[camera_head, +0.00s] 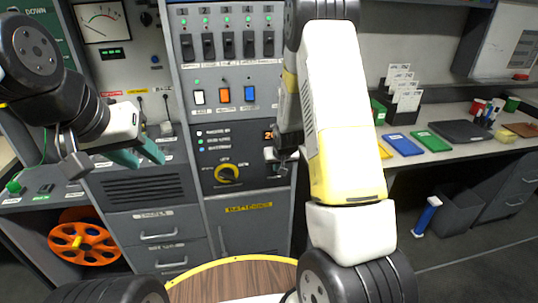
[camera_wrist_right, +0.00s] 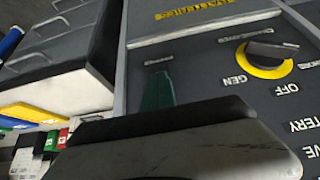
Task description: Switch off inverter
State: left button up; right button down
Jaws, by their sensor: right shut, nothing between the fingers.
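The power panel (camera_head: 215,150) has a yellow-ringed changeover knob (camera_head: 228,174) low in its middle. In the right wrist view, the knob (camera_wrist_right: 268,55) is at the upper right, with GEN and OFF marks beside it. My right gripper (camera_head: 283,163) is shut and empty at the right side of this panel. Its teal fingertips (camera_wrist_right: 157,92) lie over the panel just by a small label, too small to read surely. No inverter switch shows clearly; the gripper may cover it. Contact cannot be told. My left gripper (camera_head: 139,156) is open and empty before the left console.
White, orange and blue rockers (camera_head: 223,95) sit above the panel, below a row of black breaker switches (camera_head: 227,46). A battery door (camera_head: 248,224) is below. A desk (camera_head: 450,155) with coloured folders stands at right. A wooden table (camera_head: 225,280) is in front.

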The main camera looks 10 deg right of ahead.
jog(key=shift+s+f, duration=0.3)
jog(key=shift+f, duration=0.2)
jog(key=shift+w+r, duration=0.1)
jog(key=shift+w, duration=0.05)
jog(key=shift+w+r, duration=0.3)
jog(key=shift+w, duration=0.25)
